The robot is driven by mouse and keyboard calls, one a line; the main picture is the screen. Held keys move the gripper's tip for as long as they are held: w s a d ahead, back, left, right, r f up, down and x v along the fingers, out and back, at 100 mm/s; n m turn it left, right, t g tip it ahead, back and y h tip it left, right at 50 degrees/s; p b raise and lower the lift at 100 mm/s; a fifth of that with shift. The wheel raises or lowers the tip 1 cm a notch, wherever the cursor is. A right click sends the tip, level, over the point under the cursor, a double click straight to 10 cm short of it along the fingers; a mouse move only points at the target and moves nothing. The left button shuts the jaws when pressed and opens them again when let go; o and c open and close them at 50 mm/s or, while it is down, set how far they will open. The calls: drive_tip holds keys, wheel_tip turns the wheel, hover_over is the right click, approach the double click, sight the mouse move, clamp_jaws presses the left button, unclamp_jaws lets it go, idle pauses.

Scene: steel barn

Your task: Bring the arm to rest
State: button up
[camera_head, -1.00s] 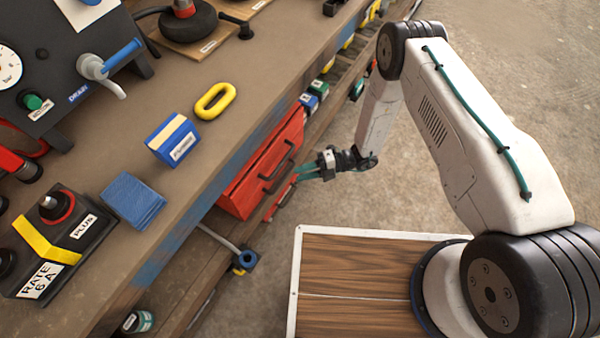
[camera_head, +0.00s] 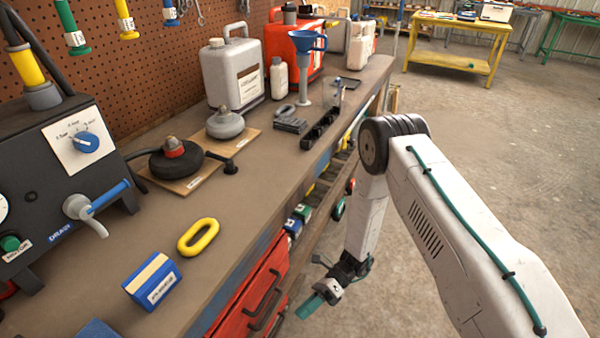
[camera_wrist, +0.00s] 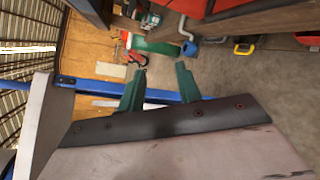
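My white arm (camera_head: 440,215) reaches down on the right of the head view, beside the workbench's front edge. My gripper (camera_head: 312,306) hangs below the bench top, just right of the red drawer front. Its teal fingers point down and to the left in the head view. In the wrist view my gripper (camera_wrist: 160,78) shows two teal fingers with a clear gap and nothing held between them.
The workbench (camera_head: 235,190) carries a yellow ring (camera_head: 198,237), a blue box (camera_head: 152,281), a black control box (camera_head: 70,170) and several cans. A red drawer unit (camera_head: 250,300) is under its front edge. Concrete floor lies open at right, with a yellow table (camera_head: 455,52) beyond.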

drive_tip(key=d+r+n+h, duration=0.3)
drive_tip(key=d+r+n, duration=0.15)
drive_tip(key=r, duration=0.55)
drive_tip(key=d+r+n+t+h, duration=0.15)
drive_tip(key=d+r+n, duration=0.35)
drive_tip(key=r, duration=0.5)
drive_tip(key=d+r+n+h, duration=0.3)
drive_tip(key=r+n+h, duration=0.1)
drive_tip(key=r+n, duration=0.4)
drive_tip(key=s+d+r+n+t+h, duration=0.1)
drive_tip(key=s+d+r+t, duration=0.4)
drive_tip(key=r, duration=0.5)
drive_tip(key=s+d+r+n+t+h, duration=0.2)
drive_tip(key=s+d+r+t, duration=0.3)
drive_tip(key=r, duration=0.6)
drive_tip(key=shift+s+d+n, duration=0.45)
drive_tip(key=shift+s+d, duration=0.75)
drive_tip(key=shift+s, duration=0.55)
drive_tip(key=shift+r+h, duration=0.1)
drive_tip(key=shift+h, duration=0.15)
